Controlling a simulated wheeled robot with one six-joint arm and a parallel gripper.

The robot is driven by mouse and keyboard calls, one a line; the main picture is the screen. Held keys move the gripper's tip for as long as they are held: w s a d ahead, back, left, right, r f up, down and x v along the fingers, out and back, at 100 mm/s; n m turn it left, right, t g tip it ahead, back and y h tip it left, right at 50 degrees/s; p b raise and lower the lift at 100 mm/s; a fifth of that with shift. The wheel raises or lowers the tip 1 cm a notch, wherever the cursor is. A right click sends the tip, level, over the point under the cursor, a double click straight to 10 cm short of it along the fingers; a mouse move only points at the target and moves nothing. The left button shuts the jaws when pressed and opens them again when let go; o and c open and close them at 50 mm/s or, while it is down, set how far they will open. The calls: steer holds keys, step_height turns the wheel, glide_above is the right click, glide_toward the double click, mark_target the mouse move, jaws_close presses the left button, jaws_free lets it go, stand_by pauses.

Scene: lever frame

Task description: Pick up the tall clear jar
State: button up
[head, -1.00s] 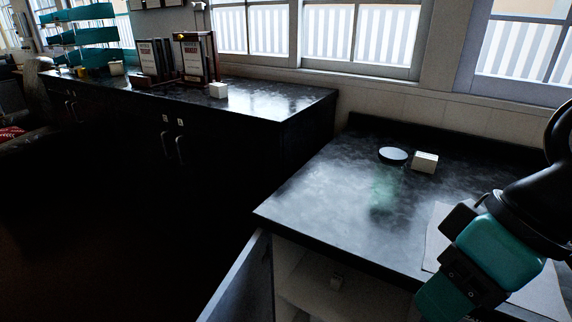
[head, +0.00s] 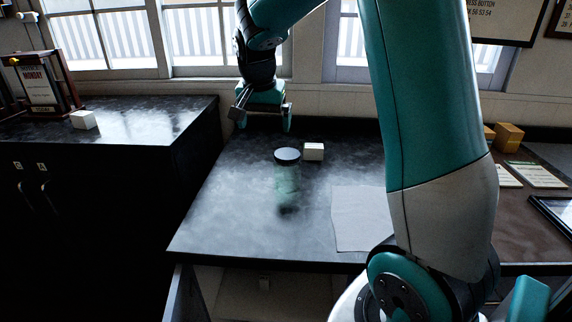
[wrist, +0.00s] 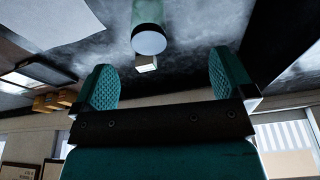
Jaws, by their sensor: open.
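The tall clear jar (head: 287,182) stands upright on the dark counter in the head view. My gripper (head: 262,122) is above the counter, behind and higher than the jar. In the wrist view its two textured teal fingers (wrist: 165,82) are wide apart with nothing between them. The jar is clear of the fingers.
A small white block (head: 313,151) sits just right of the jar. A pale sheet (head: 357,218) lies on the counter to the right. Small orange boxes (head: 509,136) and papers (head: 537,174) are farther right. A white block (head: 83,120) sits on the left counter.

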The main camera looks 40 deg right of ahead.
mark_target(287, 153)
steer(key=w+d+m+h, duration=0.1)
steer(key=d+m, duration=0.2)
steer(key=d, duration=0.4)
steer(key=shift+g, duration=0.3)
steer(key=p+x, duration=0.1)
steer(key=x, duration=0.2)
steer(key=p+x, duration=0.1)
steer(key=x, duration=0.6)
steer(key=shift+w+a+f+p, duration=0.15)
steer(key=shift+a+f+p, duration=0.1)
steer(key=shift+f+p, duration=0.15)
steer(key=shift+w+p+x, duration=0.15)
steer(key=shift+p+x, duration=0.45)
steer(key=shift+x, duration=0.95)
steer(key=shift+w+p+x, duration=0.15)
steer(key=shift+p+x, duration=0.45)
steer(key=shift+x, duration=0.95)
steer(key=shift+c, duration=0.2)
steer(key=shift+r, duration=0.1)
steer(key=c, duration=0.8)
steer(key=shift+r, duration=0.1)
